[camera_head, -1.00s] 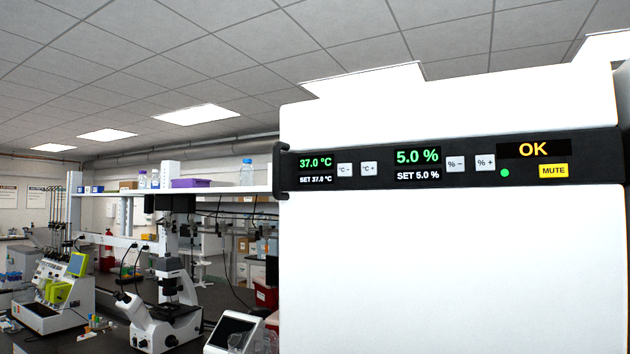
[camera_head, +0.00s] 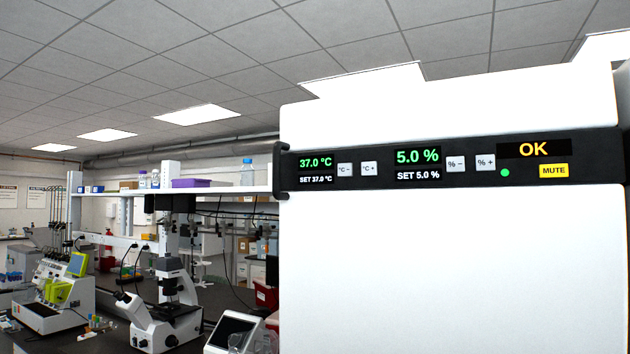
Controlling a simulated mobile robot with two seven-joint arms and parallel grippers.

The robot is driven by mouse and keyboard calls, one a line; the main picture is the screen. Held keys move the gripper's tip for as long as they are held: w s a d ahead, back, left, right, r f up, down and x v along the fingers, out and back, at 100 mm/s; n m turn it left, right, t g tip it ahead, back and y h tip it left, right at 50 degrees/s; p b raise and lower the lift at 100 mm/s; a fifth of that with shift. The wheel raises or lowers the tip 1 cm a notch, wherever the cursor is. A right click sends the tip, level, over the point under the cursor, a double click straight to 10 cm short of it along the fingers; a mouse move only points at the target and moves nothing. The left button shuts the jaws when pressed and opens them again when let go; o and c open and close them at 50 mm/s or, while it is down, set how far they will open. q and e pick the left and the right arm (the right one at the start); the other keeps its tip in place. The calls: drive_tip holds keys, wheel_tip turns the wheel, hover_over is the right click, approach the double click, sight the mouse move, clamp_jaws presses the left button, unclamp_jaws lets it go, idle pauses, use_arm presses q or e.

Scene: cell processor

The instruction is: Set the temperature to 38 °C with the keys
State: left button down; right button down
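The white incubator (camera_head: 450,270) fills the right side of the head view, with a black control strip (camera_head: 380,180) across its upper front. The temperature display (camera_head: 316,162) reads 37.0 °C in green, and the line below it (camera_head: 316,179) reads SET 37.0 °C. To its right are the pale °C − key (camera_head: 345,169) and the °C + key (camera_head: 369,168). Neither of my grippers is in view.
Further right on the strip are the 5.0 % display (camera_head: 417,157), the % − key (camera_head: 455,164), the % + key (camera_head: 485,162), an OK display (camera_head: 533,149) and a yellow MUTE key (camera_head: 553,171). A bench with a microscope (camera_head: 165,310) and a shelf (camera_head: 215,190) stand to the left.

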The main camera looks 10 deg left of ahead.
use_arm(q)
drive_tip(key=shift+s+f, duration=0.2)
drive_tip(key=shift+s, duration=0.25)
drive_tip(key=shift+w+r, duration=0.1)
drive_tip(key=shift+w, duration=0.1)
